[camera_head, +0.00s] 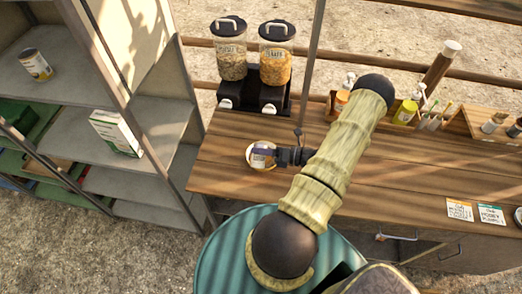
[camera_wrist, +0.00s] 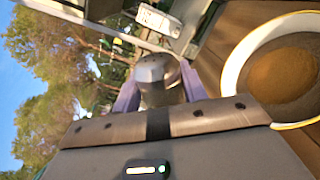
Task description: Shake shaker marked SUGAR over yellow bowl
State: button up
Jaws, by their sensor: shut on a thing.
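The bowl (camera_head: 250,163) stands on the wooden counter, small and pale with a yellowish edge in the head view. In the wrist view the bowl (camera_wrist: 229,70) is at the right, with a yellow rim, pale inner wall and a brown filling. My gripper (camera_wrist: 156,90) has its purple fingers on either side of a grey metal shaker (camera_wrist: 155,68) with a rounded top. It is shut on this shaker, beside the bowl in the wrist view. In the head view my gripper (camera_head: 264,152) is at the bowl and partly covers it. No SUGAR marking is readable on the held shaker.
Two clear food dispensers (camera_head: 230,60) stand on a black base behind the bowl. A wooden caddy (camera_head: 330,107) with bottles is at the back right. Cards (camera_head: 460,209) lie at the counter's right. Metal shelves (camera_head: 125,108) stand at the left. The counter's middle right is clear.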

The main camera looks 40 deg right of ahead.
jog(key=shift+w+d+f+m, duration=0.25)
jog(key=shift+f+m, duration=0.15)
jog(key=shift+m, duration=0.4)
jog(key=shift+w+d+f+m+g+y+b, duration=0.15)
jog(key=shift+w+d+f+m+y, duration=0.15)
jog(key=shift+m, duration=1.45)
jog(key=shift+w+d+f+m+g+y+b, duration=0.15)
jog(key=shift+w+d+f+m+g, duration=0.2)
jog(key=shift+m, duration=1.45)
jog(key=shift+w+d+f+m+y+b, duration=0.2)
jog(key=shift+d+m, duration=0.2)
jog(key=shift+m, duration=1.35)
notch_tip(320, 180, up, 5)
jog(key=p, duration=0.3)
jog(key=shift+p, duration=0.3)
jog(key=shift+f, duration=0.1)
